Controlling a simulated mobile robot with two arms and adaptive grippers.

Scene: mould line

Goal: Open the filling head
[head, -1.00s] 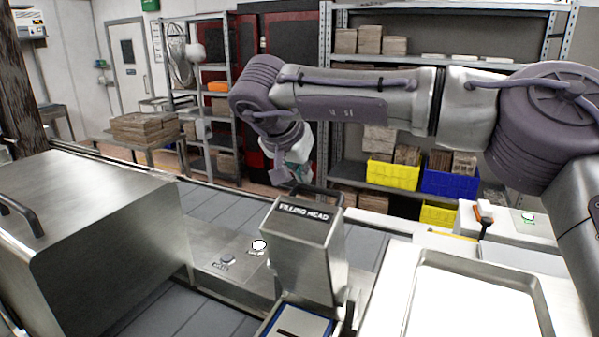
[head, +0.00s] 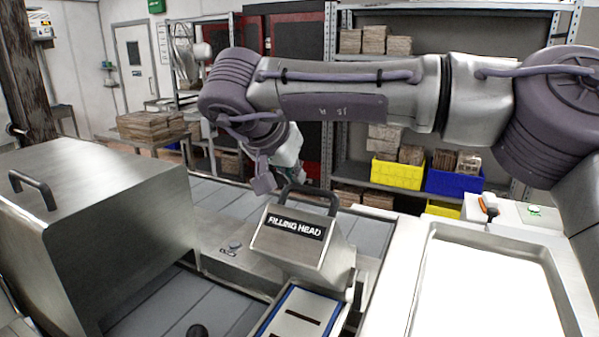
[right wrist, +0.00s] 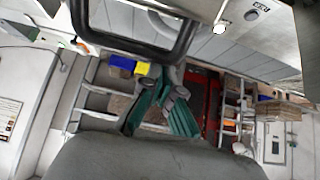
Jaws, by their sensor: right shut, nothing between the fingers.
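The filling head (head: 300,250) is a metal box with a dark label and a black handle (head: 308,197) on top. It leans over the blue-rimmed plate (head: 300,312), part of which is uncovered. My right gripper (head: 297,178) is just behind the handle, partly hidden by it and by my wrist. In the right wrist view, the green fingers of my right gripper (right wrist: 176,84) are together with nothing between them. The handle (right wrist: 142,45) crosses the top of that view; whether the fingers touch it is not clear. My left gripper is not seen.
A metal hood with a handle (head: 110,215) stands at the left of the conveyor. A grey button (head: 235,245) sits left of the filling head. A white tray (head: 480,240) lies at the right. Shelves with yellow bins (head: 397,173) and blue bins (head: 452,180) stand behind.

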